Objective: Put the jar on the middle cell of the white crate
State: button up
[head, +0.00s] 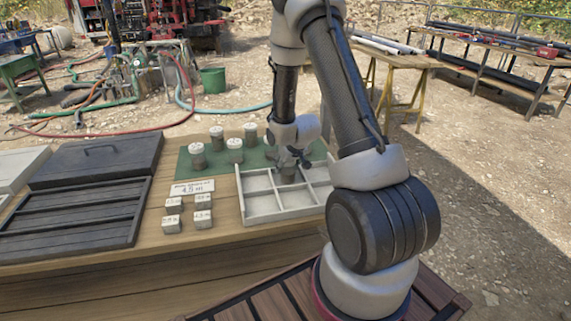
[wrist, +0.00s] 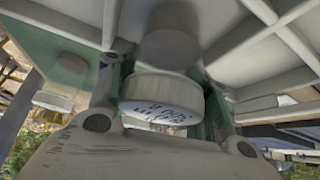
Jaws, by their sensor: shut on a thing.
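My gripper (head: 294,158) points down over the white crate (head: 243,208), which is split by thin walls into two rows of cells. It is shut on a jar (head: 288,174), a grey cylinder whose top is mostly hidden by the fingers. In the head view the jar appears at the back row's middle cell; I cannot tell whether it touches the floor. In the wrist view its white lid (wrist: 160,96), with dark handwriting, sits upright between the fingers. A round grey shape lies beyond it, perhaps its shadow.
Several white-lidded jars (head: 197,156) stand on the green mat (head: 184,168) behind and left of the crate. Small labelled blocks (head: 172,223) and a sign (head: 192,188) lie left of it. A dark slatted tray (head: 75,218) and a dark case (head: 95,160) fill the table's left.

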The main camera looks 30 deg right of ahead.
jog(key=o, duration=1.4)
jog(key=shift+r, duration=0.15)
jog(key=w+a+r+v, duration=0.1)
jog(key=v, duration=2)
jog(key=s+a+r, duration=0.1)
jog(key=s+r, duration=0.3)
jog(key=s, duration=0.3)
jog(key=s+a+r+g, duration=0.1)
jog(key=s+a+r, duration=0.1)
jog(key=s+r, duration=0.3)
jog(key=s+a+r+n+g, duration=0.1)
jog(key=s+r, duration=0.3)
jog(key=s, duration=0.6)
jog(key=shift+s+a+r+y, duration=0.3)
jog(key=shift+a+r, duration=0.05)
jog(key=shift+a, duration=0.35)
